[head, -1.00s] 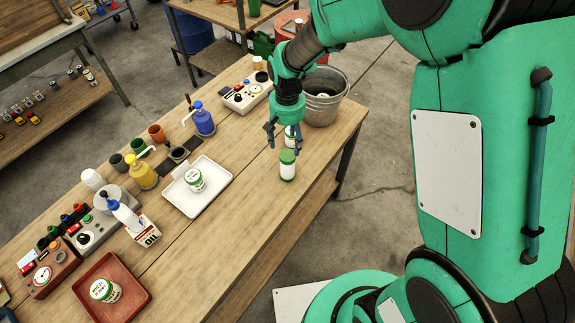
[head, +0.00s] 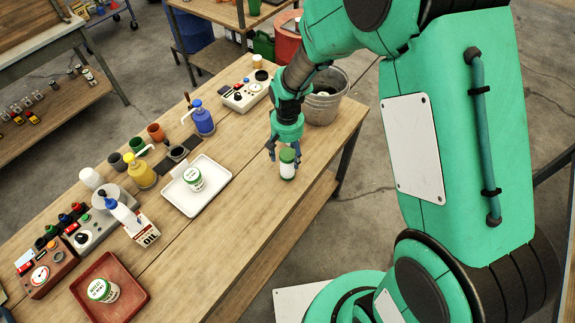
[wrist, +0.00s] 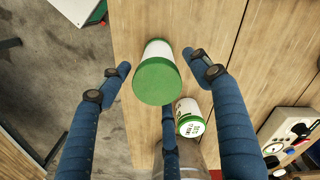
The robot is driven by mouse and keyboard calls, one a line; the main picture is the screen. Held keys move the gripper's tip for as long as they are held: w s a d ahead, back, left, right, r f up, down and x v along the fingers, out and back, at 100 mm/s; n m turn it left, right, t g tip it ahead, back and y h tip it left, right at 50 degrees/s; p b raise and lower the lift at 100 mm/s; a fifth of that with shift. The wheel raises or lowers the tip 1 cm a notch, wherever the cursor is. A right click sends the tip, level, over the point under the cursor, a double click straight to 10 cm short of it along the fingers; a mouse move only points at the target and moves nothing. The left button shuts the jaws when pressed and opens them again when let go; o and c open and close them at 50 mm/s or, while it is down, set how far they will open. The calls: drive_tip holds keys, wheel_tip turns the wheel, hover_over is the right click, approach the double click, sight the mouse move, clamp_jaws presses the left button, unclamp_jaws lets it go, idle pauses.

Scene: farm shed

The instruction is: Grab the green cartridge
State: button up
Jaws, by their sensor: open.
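The green cartridge (head: 288,170), a white cylinder with a green cap, stands upright near the front edge of the wooden workbench. In the wrist view the cartridge (wrist: 157,75) shows its green end towards me, between the fingers. My gripper (head: 284,152) is open and empty, low over the bench at the cartridge. In the wrist view my gripper (wrist: 160,70) has one finger to each side of it and a third finger below; I see gaps at the sides. Whether any finger touches it is unclear.
A second green-and-white can (wrist: 190,118) stands close by, near the third finger. A metal bucket (head: 325,95) stands at the bench's far end. A white tray (head: 222,182) holding a similar can lies left. A control box (head: 245,95) sits behind.

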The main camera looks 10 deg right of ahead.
drive_tip(key=shift+f, duration=0.2)
drive_tip(key=shift+s+f+b, duration=0.15)
drive_tip(key=shift+f+b, duration=0.1)
drive_tip(key=shift+f, duration=1)
drive_tip(key=shift+s+f+b, duration=0.15)
drive_tip(key=shift+f+b, duration=0.05)
drive_tip(key=shift+f, duration=1.05)
drive_tip(key=c, duration=1.3)
drive_tip(key=shift+r, duration=0.1)
drive_tip(key=shift+c, duration=0.2)
drive_tip(key=shift+r, duration=0.55)
drive_tip(key=shift+s+d+r+p, duration=0.1)
drive_tip(key=shift+s+r+p, duration=0.1)
drive_tip(key=shift+r, duration=0.4)
drive_tip(key=shift+s+r+p, duration=0.15)
drive_tip(key=shift+s+r, duration=0.05)
drive_tip(key=shift+r, duration=0.4)
drive_tip(key=s+d+r+p, duration=0.1)
drive_tip(key=s+d, duration=0.2)
drive_tip(key=s, duration=1.2)
drive_tip(key=shift+r, duration=0.15)
